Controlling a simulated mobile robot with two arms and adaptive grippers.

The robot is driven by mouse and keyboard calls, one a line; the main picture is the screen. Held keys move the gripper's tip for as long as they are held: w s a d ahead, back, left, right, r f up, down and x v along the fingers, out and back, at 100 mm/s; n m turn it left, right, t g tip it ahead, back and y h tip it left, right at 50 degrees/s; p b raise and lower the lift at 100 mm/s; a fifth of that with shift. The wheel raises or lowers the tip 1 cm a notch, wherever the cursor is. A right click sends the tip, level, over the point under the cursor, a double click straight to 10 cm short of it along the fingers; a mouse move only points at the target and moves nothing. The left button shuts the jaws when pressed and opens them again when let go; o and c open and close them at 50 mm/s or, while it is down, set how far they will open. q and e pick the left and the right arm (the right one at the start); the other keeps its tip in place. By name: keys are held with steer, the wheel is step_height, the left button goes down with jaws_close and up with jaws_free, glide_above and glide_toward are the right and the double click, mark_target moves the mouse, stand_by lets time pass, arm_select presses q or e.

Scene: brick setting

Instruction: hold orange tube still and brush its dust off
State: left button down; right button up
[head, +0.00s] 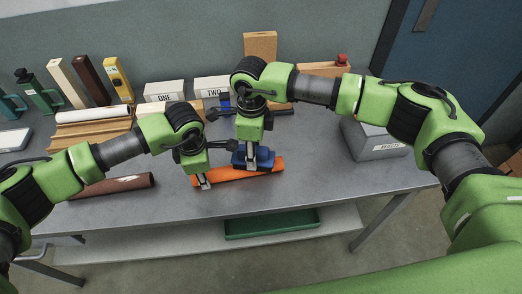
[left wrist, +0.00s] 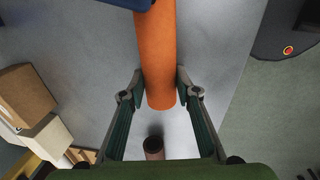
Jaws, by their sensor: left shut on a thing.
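The orange tube (head: 240,173) lies near the front of the grey table, slightly tilted in the picture; it also shows in the left wrist view (left wrist: 160,50). My left gripper (head: 204,184) is shut on the tube's left end, with one finger on each side in the left wrist view (left wrist: 162,92). My right gripper (head: 253,150) is shut on a blue brush (head: 262,160), which sits on or just over the tube's middle. The brush's underside and any dust there are hidden. A blue edge (left wrist: 125,3) shows at the top of the left wrist view.
A dark brown tube (head: 128,186) lies at the table's front left. White boxes marked ONE (head: 163,92) and TWO (head: 212,86) stand at the back. A grey box (head: 375,143) stands at right. A green tray (head: 270,223) is on the lower shelf.

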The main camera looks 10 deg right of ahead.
steer(key=shift+a+r, duration=0.1)
steer(key=shift+a, duration=0.5)
steer(key=shift+r, duration=0.15)
steer(key=shift+r, duration=2.9)
arm_select(q)
steer(key=c, duration=1.5)
jaws_free()
steer(key=shift+o, duration=0.2)
